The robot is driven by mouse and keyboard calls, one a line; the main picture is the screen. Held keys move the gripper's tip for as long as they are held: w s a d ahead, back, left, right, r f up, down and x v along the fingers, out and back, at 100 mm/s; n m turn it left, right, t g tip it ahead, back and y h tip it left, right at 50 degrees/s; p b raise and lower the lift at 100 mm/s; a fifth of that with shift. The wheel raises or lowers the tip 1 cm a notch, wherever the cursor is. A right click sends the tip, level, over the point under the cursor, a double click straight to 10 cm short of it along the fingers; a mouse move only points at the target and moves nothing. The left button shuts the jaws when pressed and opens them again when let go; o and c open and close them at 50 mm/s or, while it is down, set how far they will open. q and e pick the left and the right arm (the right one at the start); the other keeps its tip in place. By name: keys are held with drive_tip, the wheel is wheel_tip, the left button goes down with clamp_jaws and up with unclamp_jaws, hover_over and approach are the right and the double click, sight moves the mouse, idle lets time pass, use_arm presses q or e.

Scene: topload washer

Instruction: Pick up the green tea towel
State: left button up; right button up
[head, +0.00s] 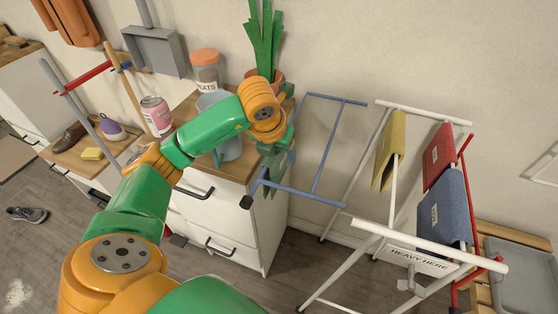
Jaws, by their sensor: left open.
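I cannot make out a green tea towel; the hanging cloths that show are a yellow one (388,152), a red one (438,158) and a blue one (446,208) on a white drying rack (420,240). My left arm reaches in from the lower left. My left gripper (271,188) points down at the right edge of the cabinet, close to the blue rack frame (315,195). It is open, and I see nothing held in it. Its wrist hides part of the cabinet top. My right gripper is out of view.
The white cabinet (232,222) has a wooden top. A jar (206,75), a pink can (157,117), a bluish pitcher (230,145) and a potted plant (266,45) stand there. A shoe (27,214) lies on the floor. A sign hangs on the white rack.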

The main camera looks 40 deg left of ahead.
use_arm(q)
drive_tip(key=x, duration=0.2)
drive_tip(key=shift+w+a+f, duration=0.25)
drive_tip(key=shift+f, duration=0.1)
drive_tip(key=shift+d, duration=0.2)
drive_tip(key=shift+s, duration=0.1)
drive_tip(key=shift+a+f, duration=0.1)
drive_tip(key=shift+f, duration=0.05)
clamp_jaws()
